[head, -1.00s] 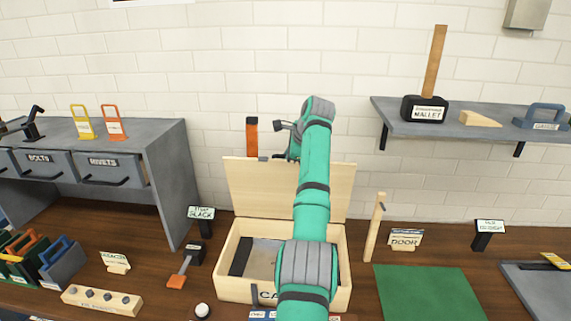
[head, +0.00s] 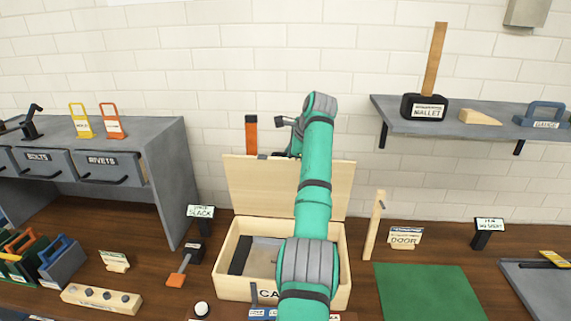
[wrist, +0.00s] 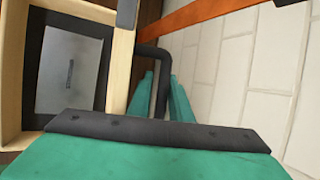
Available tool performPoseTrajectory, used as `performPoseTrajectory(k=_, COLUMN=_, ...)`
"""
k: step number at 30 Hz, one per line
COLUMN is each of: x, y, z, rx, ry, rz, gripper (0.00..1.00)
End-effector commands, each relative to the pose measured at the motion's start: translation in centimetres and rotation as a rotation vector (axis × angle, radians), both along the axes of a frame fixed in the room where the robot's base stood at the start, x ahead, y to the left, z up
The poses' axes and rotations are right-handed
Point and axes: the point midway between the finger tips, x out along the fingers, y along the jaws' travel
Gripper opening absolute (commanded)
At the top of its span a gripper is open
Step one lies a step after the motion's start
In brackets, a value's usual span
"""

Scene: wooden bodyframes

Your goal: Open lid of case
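The wooden case (head: 232,290) stands on the bench with its lid (head: 255,185) raised roughly upright at the back. The interior shows a dark block and a grey panel (wrist: 70,70). My arm crosses in front of the case and reaches over the lid's top edge. My gripper is hidden in the head view. In the wrist view my gripper (wrist: 161,78) has its two teal fingers close on either side of a dark bent handle (wrist: 161,108), beside the wooden edge. The fingers appear to touch the handle.
A tall orange piece (head: 251,135) stands behind the lid, close to the white brick wall. A grey shelf (head: 480,125) with a mallet (head: 424,107) is at the right. A grey drawer unit (head: 165,150) is at the left. A green mat (head: 425,290) lies right of the case.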

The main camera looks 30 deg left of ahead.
Motion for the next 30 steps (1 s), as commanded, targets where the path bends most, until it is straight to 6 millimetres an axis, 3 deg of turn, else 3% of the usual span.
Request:
performPoseTrajectory(k=13, x=-1.2, y=-4.2, z=6.4, rx=-0.003, ry=0.001, rz=-0.002, gripper=0.18)
performPoseTrajectory(k=19, x=-1.5, y=-4.9, z=7.4, rx=-0.004, ry=0.003, rz=-0.002, gripper=0.18)
performPoseTrajectory(k=30, x=-1.4, y=-5.3, z=7.5, rx=-0.004, ry=0.003, rz=-0.005, gripper=0.18)
